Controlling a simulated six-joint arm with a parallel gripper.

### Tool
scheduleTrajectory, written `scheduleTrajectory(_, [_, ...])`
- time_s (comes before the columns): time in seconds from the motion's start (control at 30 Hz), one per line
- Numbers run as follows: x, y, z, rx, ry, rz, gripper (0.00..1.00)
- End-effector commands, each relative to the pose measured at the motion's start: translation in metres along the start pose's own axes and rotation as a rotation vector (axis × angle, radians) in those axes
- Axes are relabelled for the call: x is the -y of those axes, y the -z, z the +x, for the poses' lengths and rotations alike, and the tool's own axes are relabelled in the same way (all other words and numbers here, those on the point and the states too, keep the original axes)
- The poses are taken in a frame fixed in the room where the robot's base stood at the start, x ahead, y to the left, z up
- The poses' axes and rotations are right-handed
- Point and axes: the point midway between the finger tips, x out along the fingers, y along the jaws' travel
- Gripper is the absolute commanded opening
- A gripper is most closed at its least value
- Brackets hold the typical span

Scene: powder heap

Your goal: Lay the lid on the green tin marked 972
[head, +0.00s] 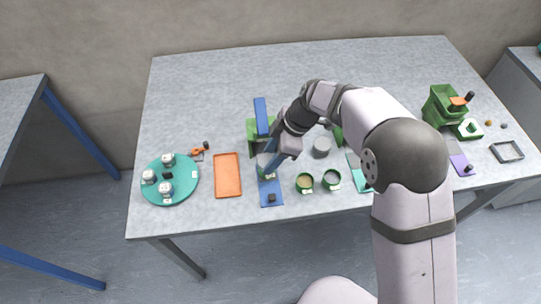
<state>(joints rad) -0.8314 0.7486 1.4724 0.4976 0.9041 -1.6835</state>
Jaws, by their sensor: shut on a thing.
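Two round green tins stand open near the front of the table, the left tin (304,183) with tan contents and the right tin (331,180) with a grey inside. Each has a small pale label at the front, too small to read, so I cannot tell which is marked 972. My gripper (268,166) is over the blue stand (271,194), left of both tins and apart from them. It is shut on a small pale greyish thing, mostly hidden by the fingers; I cannot tell whether it is the lid. No other lid is clear.
A teal round tray (184,198) with several small jars and an orange tray (228,189) lie left. A grey cylinder (321,148) stands behind the tins. A green machine (444,105) and a dark square frame (507,152) are right. The back of the table is clear.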

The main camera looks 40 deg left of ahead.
Motion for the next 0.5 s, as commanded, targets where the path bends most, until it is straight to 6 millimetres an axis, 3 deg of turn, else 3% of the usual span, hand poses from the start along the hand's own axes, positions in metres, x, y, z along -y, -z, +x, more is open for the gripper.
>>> scheduleTrajectory(0.5, [0.0, -0.0036, 0.0087, 0.0, 0.0, 0.0, 0.2])
